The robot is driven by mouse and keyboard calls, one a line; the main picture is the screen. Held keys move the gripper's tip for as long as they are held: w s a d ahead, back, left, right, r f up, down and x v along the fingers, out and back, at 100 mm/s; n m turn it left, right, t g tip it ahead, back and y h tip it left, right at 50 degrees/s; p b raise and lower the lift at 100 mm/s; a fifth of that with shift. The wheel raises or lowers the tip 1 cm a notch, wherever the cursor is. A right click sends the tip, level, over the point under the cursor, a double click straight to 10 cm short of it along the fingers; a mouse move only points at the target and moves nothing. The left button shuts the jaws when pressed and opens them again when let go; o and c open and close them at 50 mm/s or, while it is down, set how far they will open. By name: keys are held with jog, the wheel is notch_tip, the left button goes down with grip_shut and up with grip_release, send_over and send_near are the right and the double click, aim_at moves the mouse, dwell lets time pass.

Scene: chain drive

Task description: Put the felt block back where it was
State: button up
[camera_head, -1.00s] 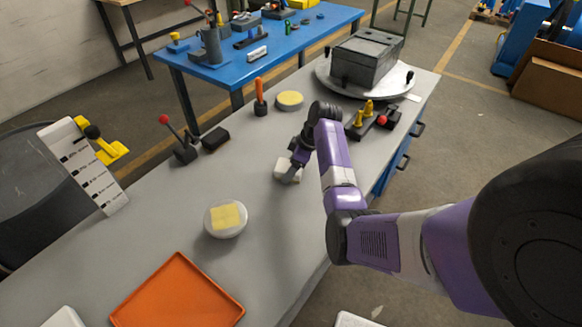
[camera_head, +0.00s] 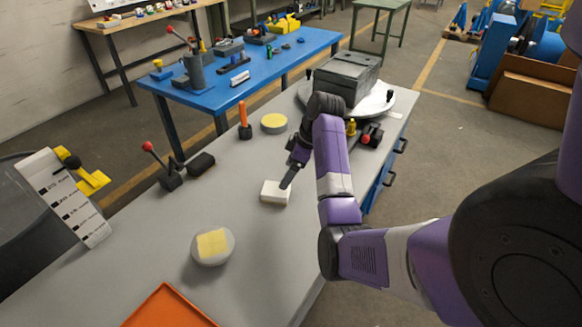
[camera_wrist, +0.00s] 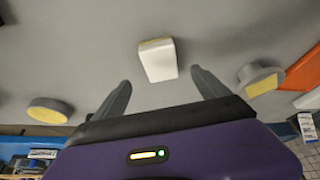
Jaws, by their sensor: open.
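A small white block (camera_head: 274,192), which I take to be the felt block, lies on the grey bench top. In the wrist view the white block (camera_wrist: 158,60) has a thin yellow layer along one edge. My gripper (camera_head: 287,182) is just beside and above it, at its right in the head view. In the wrist view my gripper (camera_wrist: 160,80) is open, its two fingers apart and the block beyond the tips, not held. A round pale disc with a yellow square (camera_head: 212,245) and a round disc with a yellow round top (camera_head: 274,123) stand on the bench.
An orange tray (camera_head: 168,308) is at the near edge. A red-knobbed lever (camera_head: 168,175), a black block (camera_head: 201,164) and an orange-handled tool (camera_head: 244,122) stand at the left. A grey box (camera_head: 347,78) sits on a round turntable (camera_head: 385,100) at the back.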

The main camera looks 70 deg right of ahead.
jog(key=shift+v, duration=1.1)
